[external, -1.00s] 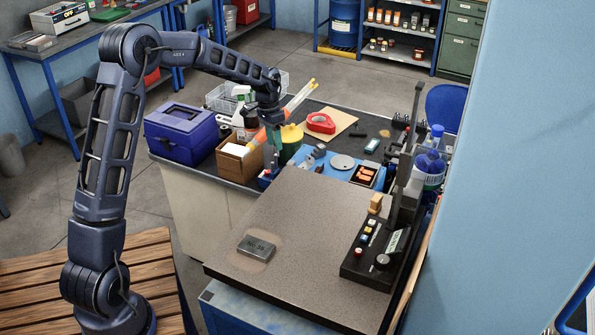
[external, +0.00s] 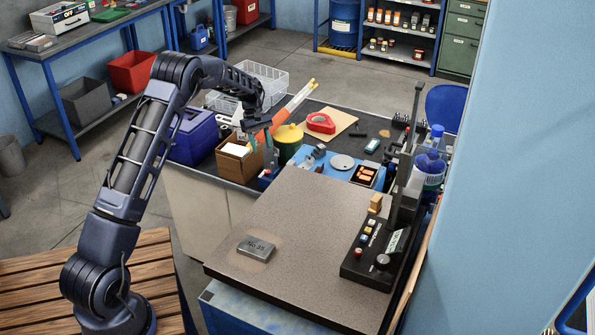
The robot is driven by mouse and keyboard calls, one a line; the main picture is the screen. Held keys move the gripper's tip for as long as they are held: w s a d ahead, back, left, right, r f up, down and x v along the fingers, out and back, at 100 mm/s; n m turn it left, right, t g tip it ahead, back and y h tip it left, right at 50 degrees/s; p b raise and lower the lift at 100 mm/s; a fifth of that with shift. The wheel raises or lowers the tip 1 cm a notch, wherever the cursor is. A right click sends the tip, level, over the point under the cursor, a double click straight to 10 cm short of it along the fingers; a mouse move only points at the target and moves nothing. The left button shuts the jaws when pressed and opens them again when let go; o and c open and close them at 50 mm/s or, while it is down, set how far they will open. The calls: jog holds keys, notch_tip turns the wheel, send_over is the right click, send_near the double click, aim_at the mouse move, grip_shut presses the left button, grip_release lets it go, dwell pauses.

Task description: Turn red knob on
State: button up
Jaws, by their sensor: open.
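A small red knob (external: 358,252) sits near the front left corner of a black control box (external: 366,273) at the right of the bench. A row of small coloured controls runs behind it, with a larger grey-black dial (external: 382,261) to its right. My gripper (external: 257,134) is open and appears empty, over the back left of the bench near the cardboard box and yellow-topped can. It is well apart from the red knob, to its left and farther back. The fingertips are small and partly lost against the clutter.
A grey block (external: 256,248) lies on the speckled slab (external: 300,225), which is otherwise clear. A cardboard box (external: 238,160), yellow-topped can (external: 289,142) and blue toolbox (external: 195,138) stand at the back left. A dark upright column (external: 405,190) rises behind the control box.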

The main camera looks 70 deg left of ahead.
jog(key=x, duration=0.9)
jog(key=shift+f, duration=0.2)
grip_shut()
